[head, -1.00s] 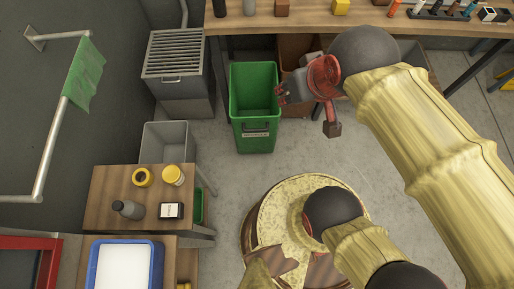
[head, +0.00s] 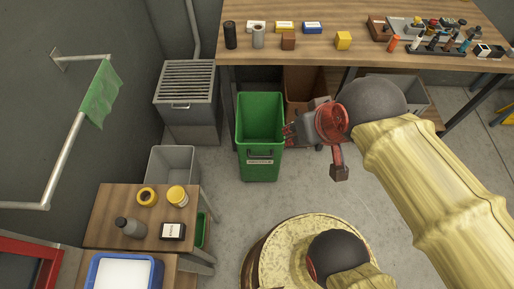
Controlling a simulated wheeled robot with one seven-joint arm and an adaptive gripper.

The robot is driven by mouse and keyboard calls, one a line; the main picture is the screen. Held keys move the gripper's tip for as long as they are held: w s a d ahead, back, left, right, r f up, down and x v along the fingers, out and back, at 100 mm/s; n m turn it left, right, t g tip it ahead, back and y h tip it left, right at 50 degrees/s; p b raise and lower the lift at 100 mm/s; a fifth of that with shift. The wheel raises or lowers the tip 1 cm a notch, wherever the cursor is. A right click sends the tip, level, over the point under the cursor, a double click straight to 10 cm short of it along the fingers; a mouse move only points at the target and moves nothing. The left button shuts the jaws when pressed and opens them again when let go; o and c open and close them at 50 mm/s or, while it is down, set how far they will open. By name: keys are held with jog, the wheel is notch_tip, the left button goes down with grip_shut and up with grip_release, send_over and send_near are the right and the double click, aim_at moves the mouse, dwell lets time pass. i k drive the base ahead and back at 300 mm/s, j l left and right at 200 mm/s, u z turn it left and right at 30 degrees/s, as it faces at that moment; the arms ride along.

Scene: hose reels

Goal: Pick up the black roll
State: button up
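The black roll (head: 230,35) is a dark upright cylinder near the left end of the long wooden workbench (head: 340,60), at the back in the head view. A grey roll (head: 258,36) stands just right of it, apart from it. My gripper (head: 288,134) is in front of the bench and lower in the picture, right of the green bin's opening. It is well apart from the black roll and seems to hold nothing. Its fingers are small and dark here, so their opening is unclear.
A brown block (head: 288,41) and a yellow block (head: 343,40) stand farther right on the bench. A green bin (head: 260,165) and a grey grilled box (head: 188,115) stand on the floor before it. A small wooden table (head: 105,215) is at lower left.

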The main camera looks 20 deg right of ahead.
aim_at(229, 27)
jog(key=i+u, duration=0.1)
jog(key=i, duration=0.75)
